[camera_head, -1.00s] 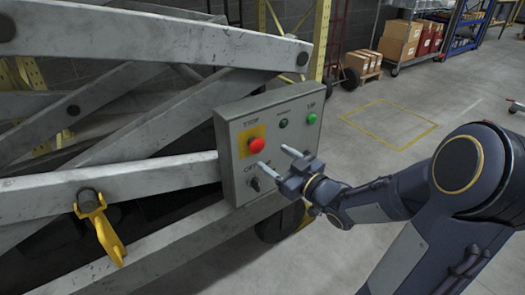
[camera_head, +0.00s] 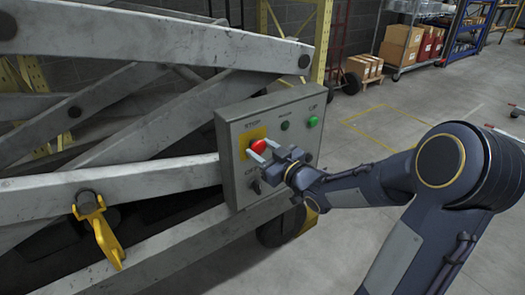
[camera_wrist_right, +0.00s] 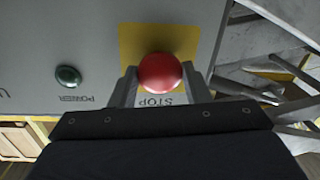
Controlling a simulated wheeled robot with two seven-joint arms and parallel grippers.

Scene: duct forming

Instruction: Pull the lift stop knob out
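The red stop knob (camera_head: 258,146) sits on a yellow square on the grey control box (camera_head: 231,180), below the STOP label. My right gripper (camera_head: 262,151) is in front of the knob with its two fingers apart. The gripper hides part of the box's lower right face. My left gripper is not in view.
A green UP button (camera_head: 312,121) and a darker green power light (camera_head: 284,125) are on the same panel. A black OFF switch (camera_head: 255,186) is below the knob. Grey lift beams (camera_head: 110,182) run behind the box.

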